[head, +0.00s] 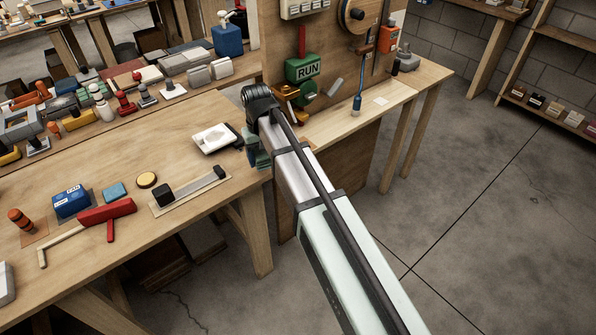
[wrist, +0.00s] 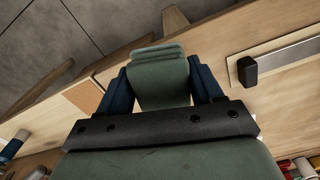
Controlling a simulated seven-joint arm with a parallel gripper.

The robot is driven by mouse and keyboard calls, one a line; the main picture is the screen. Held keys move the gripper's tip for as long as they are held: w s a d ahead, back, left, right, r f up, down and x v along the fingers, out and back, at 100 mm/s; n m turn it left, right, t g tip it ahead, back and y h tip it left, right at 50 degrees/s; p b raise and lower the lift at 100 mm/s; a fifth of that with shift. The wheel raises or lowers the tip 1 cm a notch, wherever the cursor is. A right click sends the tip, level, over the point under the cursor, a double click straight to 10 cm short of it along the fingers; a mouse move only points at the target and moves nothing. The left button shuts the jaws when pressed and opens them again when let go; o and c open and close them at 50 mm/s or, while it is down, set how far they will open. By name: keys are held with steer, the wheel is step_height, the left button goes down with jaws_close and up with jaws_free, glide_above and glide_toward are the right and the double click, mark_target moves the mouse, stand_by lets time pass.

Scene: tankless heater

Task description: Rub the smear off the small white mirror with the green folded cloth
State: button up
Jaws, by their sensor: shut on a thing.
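The small white mirror (head: 215,138) lies on the wooden bench, a white square with a greyish middle. I cannot make out the smear clearly. My gripper (wrist: 160,88) has two dark blue fingers and is shut on the green folded cloth (wrist: 160,64), which sticks out beyond the fingertips. In the head view my gripper is at the bench's right edge, just right of the mirror, partly hidden by my arm. The cloth looks apart from the mirror. I cannot identify the mirror in the wrist view.
A black block on a metal strip (head: 188,190) lies in front of the mirror; it also shows in the wrist view (wrist: 247,70). A yellow disc (head: 147,180), a teal block (head: 115,191) and a red tool (head: 106,212) lie to the left. A green RUN box (head: 304,68) is on the upright panel.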

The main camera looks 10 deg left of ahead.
steer(key=w+a+r, duration=0.2)
steer(key=a+r, duration=0.1)
steer(key=a, duration=0.4)
steer(key=w+a+r, duration=0.2)
steer(key=w+a, duration=0.1)
steer(key=a, duration=0.3)
steer(key=m, duration=0.6)
glide_toward(220, 142)
steer(key=shift+f, duration=3.1)
steer(key=shift+w+a, duration=0.65)
steer(key=shift+c, duration=0.6)
steer(key=shift+w+a, duration=2.1)
steer(key=shift+a, duration=0.05)
steer(key=shift+s+d, duration=2.8)
steer(key=shift+w+a, duration=2.5)
steer(key=shift+s+d, duration=2.5)
step_height(220, 142, up, 8)
